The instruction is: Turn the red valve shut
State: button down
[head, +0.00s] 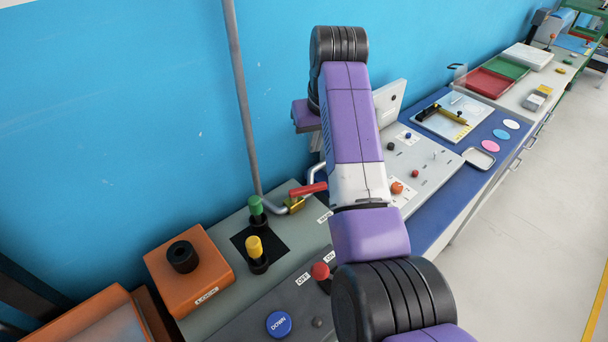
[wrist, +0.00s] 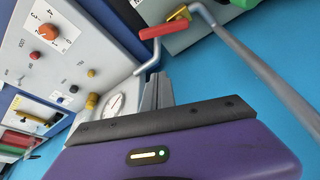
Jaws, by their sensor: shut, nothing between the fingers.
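The red valve handle (head: 308,189) is a short lever on a brass valve body (head: 294,205), set in a grey pipe near the blue wall. The red valve handle also shows at the top of the wrist view (wrist: 164,31), with the brass body (wrist: 178,13) at its right end. My gripper (wrist: 159,80) is shut and empty. In the wrist view its fingers point toward the pipe and the handle, with a visible gap to the red lever. In the head view my arm hides the fingers.
A tall grey pipe (head: 241,95) rises along the wall left of my arm. Green (head: 256,205) and yellow (head: 254,246) knobs stand left of the valve. A round gauge (wrist: 115,105) is left of my fingers. An orange lock box (head: 190,278) is further left.

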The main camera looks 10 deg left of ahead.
aim_at(308, 192)
jog(key=shift+s+d+f+p, duration=0.15)
jog(key=shift+f+p, duration=0.9)
jog(key=shift+f, duration=1.25)
jog(key=shift+s+d+f+p, duration=0.15)
jog(key=shift+f+p, duration=0.85)
jog(key=shift+f, duration=1.3)
jog(key=shift+a+f+b, duration=0.1)
jog(key=shift+f+b, duration=0.05)
jog(key=shift+b, duration=0.25)
